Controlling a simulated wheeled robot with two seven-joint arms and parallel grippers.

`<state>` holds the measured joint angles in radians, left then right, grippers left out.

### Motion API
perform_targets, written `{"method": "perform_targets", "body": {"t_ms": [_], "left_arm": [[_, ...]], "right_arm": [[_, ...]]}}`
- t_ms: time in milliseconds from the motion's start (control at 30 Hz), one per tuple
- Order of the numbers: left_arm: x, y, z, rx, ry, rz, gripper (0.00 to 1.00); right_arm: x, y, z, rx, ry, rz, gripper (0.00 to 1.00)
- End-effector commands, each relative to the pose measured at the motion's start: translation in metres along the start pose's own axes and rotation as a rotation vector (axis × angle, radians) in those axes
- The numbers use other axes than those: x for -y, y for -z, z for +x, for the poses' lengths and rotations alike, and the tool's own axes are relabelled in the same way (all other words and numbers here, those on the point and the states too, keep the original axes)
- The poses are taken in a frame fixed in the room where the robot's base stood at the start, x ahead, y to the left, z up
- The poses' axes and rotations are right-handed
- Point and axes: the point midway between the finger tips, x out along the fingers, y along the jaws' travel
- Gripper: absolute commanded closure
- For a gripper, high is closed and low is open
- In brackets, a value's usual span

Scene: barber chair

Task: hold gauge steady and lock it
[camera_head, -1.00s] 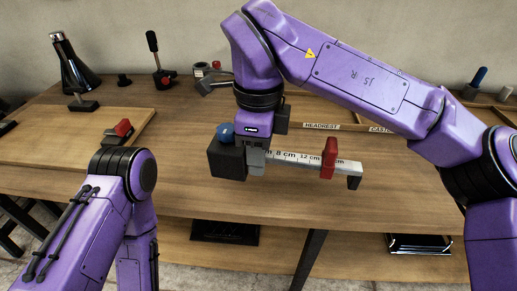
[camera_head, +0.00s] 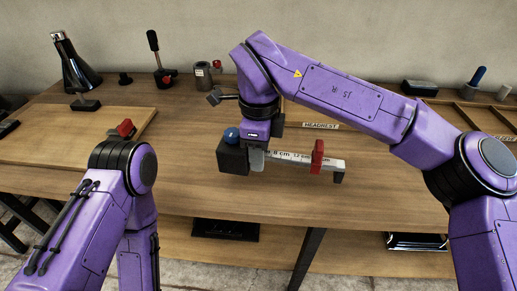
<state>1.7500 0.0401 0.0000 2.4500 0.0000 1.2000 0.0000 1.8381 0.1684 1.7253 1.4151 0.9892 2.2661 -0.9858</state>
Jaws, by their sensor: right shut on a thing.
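The gauge is a pale ruler bar (camera_head: 298,160) with printed centimetre marks. It has a black block (camera_head: 233,158) with a blue knob (camera_head: 231,134) at its left end. A red slider (camera_head: 318,156) sits on the bar towards the right, and a dark tip points down at the right end. My right gripper (camera_head: 257,158) points down and is shut on the gauge just right of the black block. Its fingers are partly hidden. Whether the gauge touches the table is hard to tell.
A wooden board (camera_head: 50,135) lies at the left, with a red-and-black object (camera_head: 123,128) partly behind my left arm. A dark bottle (camera_head: 74,65), a lever (camera_head: 157,60) and a grey cup (camera_head: 203,75) stand behind. A divided tray (camera_head: 455,113) is at the back right.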

Motion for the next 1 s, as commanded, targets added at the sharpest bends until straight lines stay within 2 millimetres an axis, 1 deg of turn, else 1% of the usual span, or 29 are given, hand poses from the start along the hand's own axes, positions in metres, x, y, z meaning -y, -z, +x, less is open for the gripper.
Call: {"method": "perform_targets", "body": {"t_ms": [33, 1000], "left_arm": [[0.000, 0.002, -0.004, 0.000, 0.000, 0.000, 0.57], [0.004, 0.018, -0.043, 0.000, 0.000, 0.000, 0.57]], "right_arm": [[0.003, -0.001, 0.000, 0.001, 0.000, 0.000, 1.00], [0.070, -0.014, 0.058, 0.000, 0.000, 0.000, 1.00]]}}
